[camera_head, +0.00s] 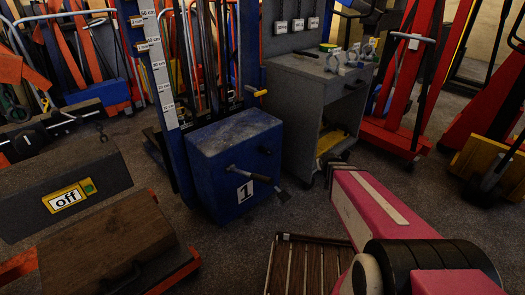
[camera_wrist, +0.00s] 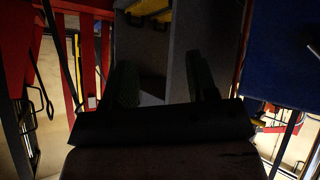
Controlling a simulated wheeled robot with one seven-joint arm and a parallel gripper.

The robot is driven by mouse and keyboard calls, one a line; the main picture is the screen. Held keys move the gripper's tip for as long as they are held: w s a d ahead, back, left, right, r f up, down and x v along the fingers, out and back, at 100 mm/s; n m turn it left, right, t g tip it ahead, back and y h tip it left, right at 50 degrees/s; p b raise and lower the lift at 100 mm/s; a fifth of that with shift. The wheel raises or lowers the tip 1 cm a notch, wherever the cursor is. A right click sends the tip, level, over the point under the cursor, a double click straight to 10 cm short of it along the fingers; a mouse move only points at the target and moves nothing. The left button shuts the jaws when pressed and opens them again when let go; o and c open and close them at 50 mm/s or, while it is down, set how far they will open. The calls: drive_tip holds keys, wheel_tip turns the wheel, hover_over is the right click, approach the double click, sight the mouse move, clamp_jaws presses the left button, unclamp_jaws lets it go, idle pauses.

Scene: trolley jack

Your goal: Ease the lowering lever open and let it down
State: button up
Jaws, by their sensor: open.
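A blue trolley jack stands in the middle of the head view, its box (camera_head: 232,165) marked "1". A dark lever (camera_head: 257,183) with a crossways end sticks out of the box's front. A short yellow-tipped handle (camera_head: 256,92) juts from the mast above the box. I cannot tell for sure which of these is the lowering lever. My gripper (camera_wrist: 164,88) shows in the wrist view as two dark fingers spread apart, with nothing seen between them. A blue surface (camera_wrist: 285,45) is at the upper right there. In the head view my pink arm hides most of the gripper.
Red lifting frames (camera_head: 405,85) are further right. A slatted wooden piece (camera_head: 303,262) lies in front. Bare floor (camera_head: 235,240) shows before the jack.

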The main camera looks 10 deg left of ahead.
drive_tip(key=w+a+n+t+y, duration=0.2)
drive_tip(key=w+a+t+y, duration=0.15)
drive_tip(key=a, duration=0.25)
drive_tip(key=n+g+y, duration=0.3)
drive_tip(key=n+y, duration=0.5)
drive_tip(key=y, duration=0.3)
approach(262, 149)
drive_tip(key=f, duration=0.2)
drive_tip(key=shift+t, duration=0.25)
drive_tip(key=x, duration=1.1)
drive_tip(key=shift+w+d+r, duration=0.25)
drive_tip(key=shift+d+r, duration=0.05)
drive_tip(key=shift+r, duration=0.1)
clamp_jaws()
